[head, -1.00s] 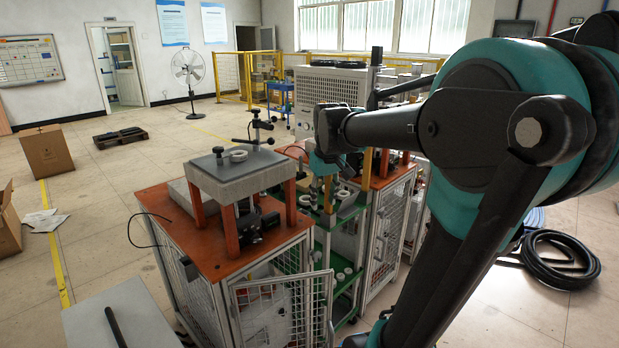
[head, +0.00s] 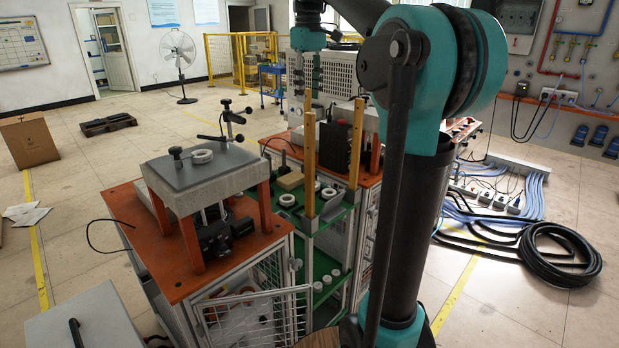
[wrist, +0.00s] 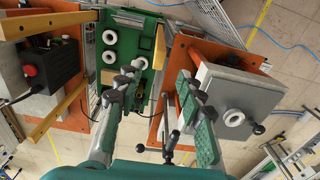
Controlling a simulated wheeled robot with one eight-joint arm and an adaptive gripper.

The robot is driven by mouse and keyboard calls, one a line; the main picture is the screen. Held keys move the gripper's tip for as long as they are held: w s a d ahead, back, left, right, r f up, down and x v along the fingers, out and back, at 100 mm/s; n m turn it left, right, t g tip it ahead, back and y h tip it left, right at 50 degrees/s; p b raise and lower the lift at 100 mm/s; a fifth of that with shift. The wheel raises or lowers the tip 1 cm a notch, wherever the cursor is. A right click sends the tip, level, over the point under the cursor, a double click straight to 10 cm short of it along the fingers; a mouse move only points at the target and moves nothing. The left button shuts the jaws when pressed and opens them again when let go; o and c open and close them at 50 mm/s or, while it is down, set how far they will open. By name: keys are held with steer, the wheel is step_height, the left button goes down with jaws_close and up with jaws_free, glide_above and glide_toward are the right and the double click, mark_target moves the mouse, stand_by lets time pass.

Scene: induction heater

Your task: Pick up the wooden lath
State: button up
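I cannot tell which one the task means. In the wrist view a short-looking wooden piece (wrist: 160,46) shows beyond my fingertips at the green shelf's edge, and a longer slanted wooden bar (wrist: 62,113) lies to the left. My gripper (wrist: 158,76) is open and empty, its two fingers wide apart above the rack and bench. In the head view my gripper (head: 304,75) hangs pointing down above the nearer lath's top, apart from it.
The green shelf (head: 322,222) holds white rings and a tan block (head: 290,181). A grey plate on orange legs (head: 205,175) stands on the left bench (head: 160,262). An open mesh door (head: 258,320) sticks out in front. A black hose coil (head: 560,255) lies right.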

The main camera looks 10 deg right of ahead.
mark_target(310, 138)
step_height(310, 138, down, 8)
steer(key=shift+f, duration=0.15)
steer(key=shift+s+d+f, duration=0.1)
steer(key=shift+d+f, duration=0.05)
steer(key=shift+f, duration=2.55)
jaws_close()
